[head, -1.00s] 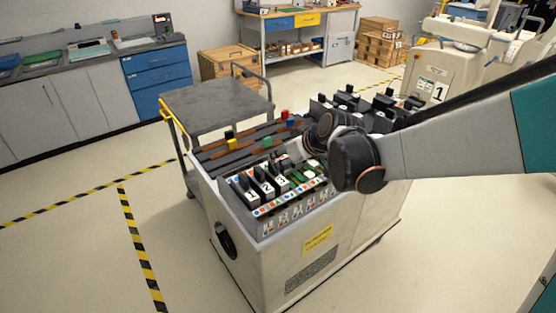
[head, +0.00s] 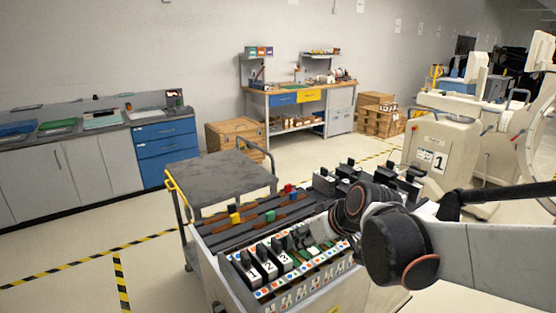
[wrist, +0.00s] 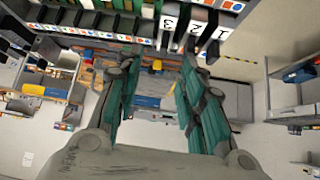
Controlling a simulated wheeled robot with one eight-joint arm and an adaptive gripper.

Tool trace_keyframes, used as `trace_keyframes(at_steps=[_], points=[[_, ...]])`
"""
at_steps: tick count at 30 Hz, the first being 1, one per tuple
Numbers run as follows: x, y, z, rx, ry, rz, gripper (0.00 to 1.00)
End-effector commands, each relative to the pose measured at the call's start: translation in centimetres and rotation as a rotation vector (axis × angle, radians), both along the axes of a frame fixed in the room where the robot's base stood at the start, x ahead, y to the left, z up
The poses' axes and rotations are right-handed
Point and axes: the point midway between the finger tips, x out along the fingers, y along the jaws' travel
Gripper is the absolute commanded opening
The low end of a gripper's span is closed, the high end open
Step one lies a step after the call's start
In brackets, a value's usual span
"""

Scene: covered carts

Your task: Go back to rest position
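My gripper (wrist: 156,75) shows in the wrist view with its two green-padded fingers spread apart and nothing between them. In the head view my dark wrist joints reach over the cart from the right, and they hide the gripper's fingers. The open-topped cart (head: 208,282) stands in front of me. It holds black-handled modules numbered 1 (head: 254,275), 2 (head: 270,269) and 3 (head: 284,258) in a row. The numbered modules also show upside down at the top of the wrist view (wrist: 193,27), beyond the fingertips.
A grey-topped trolley (head: 220,177) stands behind the cart. Blue drawers (head: 167,150) and a workbench (head: 300,95) line the walls. A large white machine marked 1 (head: 438,148) stands at the right. Open floor with striped tape (head: 90,258) lies to the left.

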Motion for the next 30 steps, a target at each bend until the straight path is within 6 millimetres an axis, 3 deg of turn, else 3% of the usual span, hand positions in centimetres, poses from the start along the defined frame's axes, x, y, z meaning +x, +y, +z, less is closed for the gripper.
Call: trace_keyframes(at_steps=[8,18,24,30], points=[[-8.0,-4.9,1.5,-0.021,0.057,-0.182,0.36],[-16.9,-9.9,0.7,-0.040,0.100,-0.408,0.36],[-19.8,-11.6,-0.1,-0.046,0.108,-0.490,0.36],[-20.4,-12.0,-0.3,-0.047,0.109,-0.512,0.36]])
